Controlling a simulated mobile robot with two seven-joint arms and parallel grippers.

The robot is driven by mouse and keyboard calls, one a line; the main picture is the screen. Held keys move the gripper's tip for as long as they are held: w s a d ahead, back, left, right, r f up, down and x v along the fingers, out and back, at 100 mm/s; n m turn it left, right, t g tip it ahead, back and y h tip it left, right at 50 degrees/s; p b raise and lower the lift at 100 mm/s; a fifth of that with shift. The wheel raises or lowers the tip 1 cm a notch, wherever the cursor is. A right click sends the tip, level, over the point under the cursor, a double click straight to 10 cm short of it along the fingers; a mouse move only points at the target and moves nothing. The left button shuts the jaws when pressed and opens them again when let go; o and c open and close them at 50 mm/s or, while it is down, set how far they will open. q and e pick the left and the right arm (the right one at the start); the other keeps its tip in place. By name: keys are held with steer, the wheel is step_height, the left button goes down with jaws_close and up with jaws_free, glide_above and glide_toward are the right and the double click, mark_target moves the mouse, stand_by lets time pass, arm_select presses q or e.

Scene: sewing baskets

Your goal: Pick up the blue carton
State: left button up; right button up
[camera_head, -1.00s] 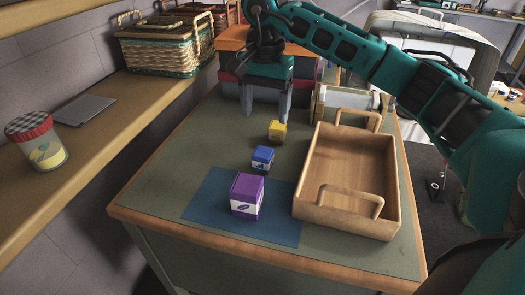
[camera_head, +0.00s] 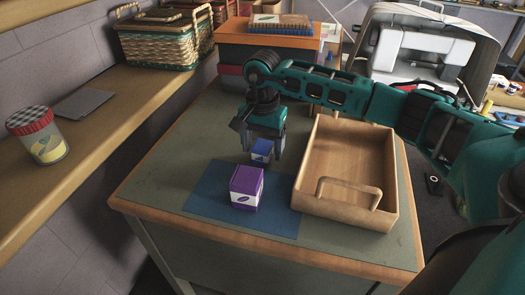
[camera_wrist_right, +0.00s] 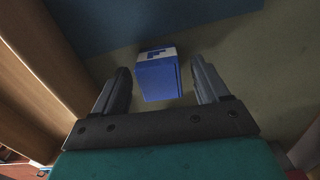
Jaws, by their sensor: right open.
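The blue carton (camera_head: 261,151) stands on the table just behind the purple carton; its top and front show between my right gripper's fingers. My right gripper (camera_head: 263,157) is open and points down over it, one finger on each side. In the right wrist view, the blue carton (camera_wrist_right: 157,76) sits between the two open fingers (camera_wrist_right: 163,90), with a gap on both sides. My left gripper is not in view.
A purple carton (camera_head: 246,187) stands on the blue mat (camera_head: 207,198) in front. A wooden tray (camera_head: 347,209) with handles is close on the right. Stacked boxes (camera_head: 268,47) stand behind. The table's left side is clear.

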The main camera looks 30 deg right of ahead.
steer(key=c, duration=1.1)
steer(key=shift+o, duration=0.2)
